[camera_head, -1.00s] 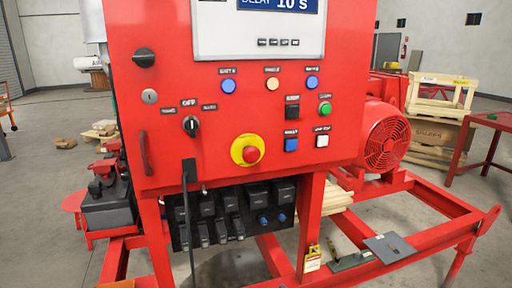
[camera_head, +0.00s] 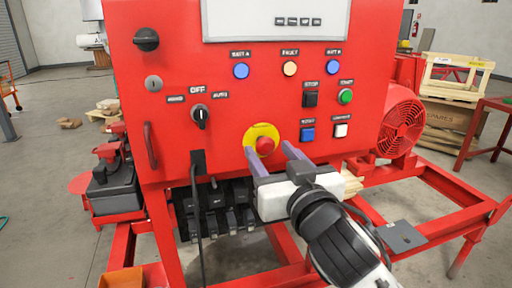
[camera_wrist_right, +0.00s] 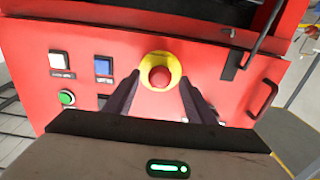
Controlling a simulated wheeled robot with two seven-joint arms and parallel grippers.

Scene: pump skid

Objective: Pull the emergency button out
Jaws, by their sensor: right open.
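The emergency button is a red mushroom head (camera_head: 265,146) on a yellow round plate (camera_head: 256,134), on the front of the red control panel (camera_head: 225,120). My right gripper (camera_head: 268,149) is in front of the panel, just below and right of the button, with its two fingers pointing at the panel. It is open and empty. In the right wrist view the red button (camera_wrist_right: 159,77) shows between and beyond the two fingertips (camera_wrist_right: 159,82); whether they touch it cannot be told. My left gripper is not in view.
Blue (camera_head: 307,134) and white (camera_head: 341,130) push buttons sit right of the emergency button. A selector switch (camera_head: 201,115) is to its left. A black cable (camera_head: 196,215) hangs from the panel's lower edge. Black valve-like blocks (camera_head: 215,205) are below. A red motor (camera_head: 402,128) stands at right.

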